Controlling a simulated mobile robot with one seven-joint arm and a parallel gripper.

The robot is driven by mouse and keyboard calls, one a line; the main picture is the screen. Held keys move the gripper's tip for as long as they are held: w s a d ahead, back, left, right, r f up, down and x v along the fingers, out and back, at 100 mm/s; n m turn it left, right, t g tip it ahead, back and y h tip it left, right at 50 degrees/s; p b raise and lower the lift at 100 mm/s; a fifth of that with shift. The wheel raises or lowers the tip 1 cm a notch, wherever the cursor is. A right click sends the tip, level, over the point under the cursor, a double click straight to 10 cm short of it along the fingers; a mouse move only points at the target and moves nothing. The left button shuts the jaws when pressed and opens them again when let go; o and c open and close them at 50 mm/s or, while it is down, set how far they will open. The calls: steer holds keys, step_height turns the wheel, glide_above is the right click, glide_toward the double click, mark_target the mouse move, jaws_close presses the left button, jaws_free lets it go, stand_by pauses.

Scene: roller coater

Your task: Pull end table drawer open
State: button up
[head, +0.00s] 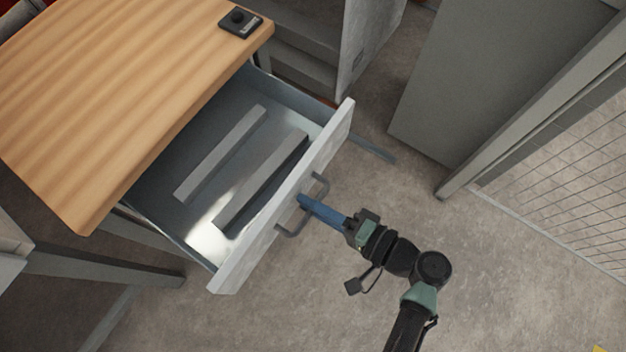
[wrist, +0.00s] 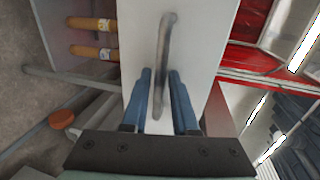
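The end table (head: 110,70) has a striped wooden top. Its drawer is pulled well out, with the grey inside (head: 205,140) in plain sight. The drawer's pale front panel (head: 240,262) carries a dark bar handle (head: 322,188). My gripper (head: 304,201) is at the middle of the handle, with its blue fingers pointing at the drawer front. In the wrist view the handle (wrist: 164,45) runs between the two fingers of my gripper (wrist: 160,74). The fingers are apart, with a narrow gap seen on each side of the bar.
Two long grey bars (head: 222,155) lie in the drawer. A small black device (head: 240,22) sits on the tabletop corner. A grey cabinet (head: 490,75) and a mesh panel (head: 565,185) stand to the right. The floor (head: 500,270) in front of the drawer is clear.

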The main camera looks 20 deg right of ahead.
stand_by(0.3)
steer(key=v, duration=1.3)
steer(key=shift+w, duration=0.15)
